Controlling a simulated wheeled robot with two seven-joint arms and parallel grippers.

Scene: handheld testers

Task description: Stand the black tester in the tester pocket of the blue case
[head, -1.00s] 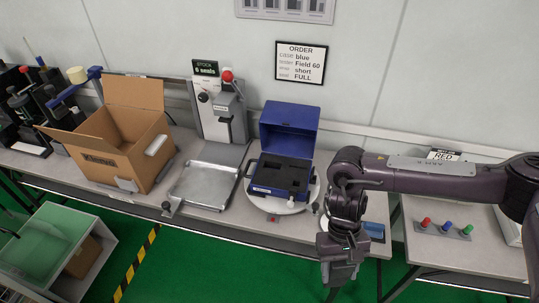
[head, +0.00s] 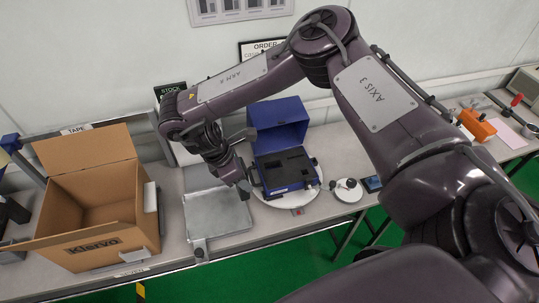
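The blue case (head: 279,187) stands open on a white round plate (head: 314,191), its lid raised at the back. Black foam with cut-out pockets fills its inside; I cannot tell which pocket is the tester pocket. My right gripper (head: 246,189) points down beside the case's left side, over the gap between the case and the metal tray. Its fingers are small and partly lost against the case, so whether they are open or hold anything is unclear. I cannot make out the black tester for certain. My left gripper is not in view.
A metal tray (head: 215,229) lies left of the case, and an open cardboard box (head: 75,218) stands further left. A small white disc (head: 347,196) with dark items and a small blue-screened device (head: 372,184) sit to the right. My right arm crosses above the bench.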

